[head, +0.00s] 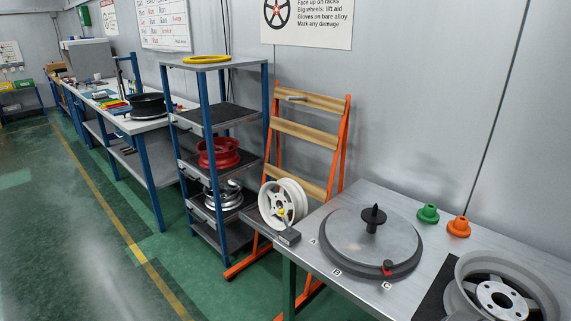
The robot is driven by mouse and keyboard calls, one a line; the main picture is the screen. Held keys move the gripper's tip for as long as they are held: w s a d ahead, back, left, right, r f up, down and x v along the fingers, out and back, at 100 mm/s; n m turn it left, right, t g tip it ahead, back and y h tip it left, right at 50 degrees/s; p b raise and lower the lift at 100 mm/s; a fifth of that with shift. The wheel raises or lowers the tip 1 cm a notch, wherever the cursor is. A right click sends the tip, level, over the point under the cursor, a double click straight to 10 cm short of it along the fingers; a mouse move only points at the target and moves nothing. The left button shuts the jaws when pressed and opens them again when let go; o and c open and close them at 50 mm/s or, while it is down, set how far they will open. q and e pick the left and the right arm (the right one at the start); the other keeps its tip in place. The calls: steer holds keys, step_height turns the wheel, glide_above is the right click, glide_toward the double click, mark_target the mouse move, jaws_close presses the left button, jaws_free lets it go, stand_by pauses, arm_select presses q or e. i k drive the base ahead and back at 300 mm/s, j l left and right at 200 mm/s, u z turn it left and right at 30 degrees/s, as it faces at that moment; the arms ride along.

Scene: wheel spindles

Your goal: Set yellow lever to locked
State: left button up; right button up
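A small yellow lever knob (282,213) stands above a grey block (288,237) at the left end of the near metal table. It shows in front of a white wheel, and its rod is too small to read clearly. I cannot tell which position the lever is in. Beside it is a round grey turntable (345,245) with a black spindle (374,217) upright at its middle. A red knob (388,267) sits at the turntable's front rim. Small letter labels lie around the rim. Neither of my grippers is in view.
A silver wheel (500,297) lies at the table's right on a dark mat. A white wheel (284,201) rests by an orange rack (335,150). Shelves with wheels stand left; the green floor is open.

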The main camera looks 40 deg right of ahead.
mark_target(281, 212)
steer(key=z, duration=2)
